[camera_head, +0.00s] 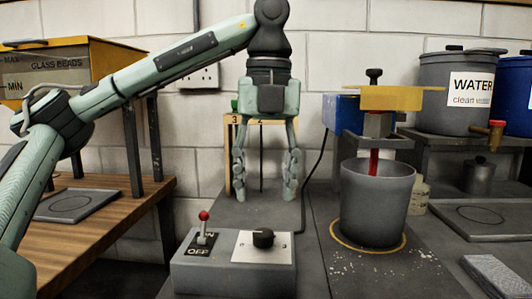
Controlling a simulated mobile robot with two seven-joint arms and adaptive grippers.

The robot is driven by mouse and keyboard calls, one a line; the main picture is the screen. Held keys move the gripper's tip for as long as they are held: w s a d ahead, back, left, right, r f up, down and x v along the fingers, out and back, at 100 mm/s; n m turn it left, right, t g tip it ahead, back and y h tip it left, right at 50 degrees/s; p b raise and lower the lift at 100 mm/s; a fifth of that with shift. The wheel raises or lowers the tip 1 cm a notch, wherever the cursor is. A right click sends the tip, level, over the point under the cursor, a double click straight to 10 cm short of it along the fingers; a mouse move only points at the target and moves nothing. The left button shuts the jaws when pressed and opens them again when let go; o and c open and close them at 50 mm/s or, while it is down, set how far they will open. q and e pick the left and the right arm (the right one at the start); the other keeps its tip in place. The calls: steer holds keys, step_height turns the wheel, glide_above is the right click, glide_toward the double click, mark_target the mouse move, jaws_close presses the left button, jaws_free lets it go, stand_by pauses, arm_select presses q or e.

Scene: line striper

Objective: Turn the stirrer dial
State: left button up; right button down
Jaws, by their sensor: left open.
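The stirrer dial (263,238) is a black knob on a white plate on top of the grey control box (232,278), in the lower middle. A toggle switch with a red ball tip (203,216) stands on the same box, on a plate reading OFF. My left gripper (265,190) points down with its fingers apart and empty, above and behind the dial, not touching it. The stirrer (376,125), with a red shaft, reaches into a grey pot (378,200) at right. The dial's pointer setting is too small to read. My right gripper is not in view.
A yellow-lidded glass beads bin (60,68) stands at left above a wooden bench (110,215). A grey water tank (455,110) with a tap stands on a shelf at right. A cable runs behind the control box. The counter between box and pot is clear.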

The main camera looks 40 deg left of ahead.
arm_select(q)
steer(key=shift+r, duration=2.45)
steer(key=shift+d, duration=0.1)
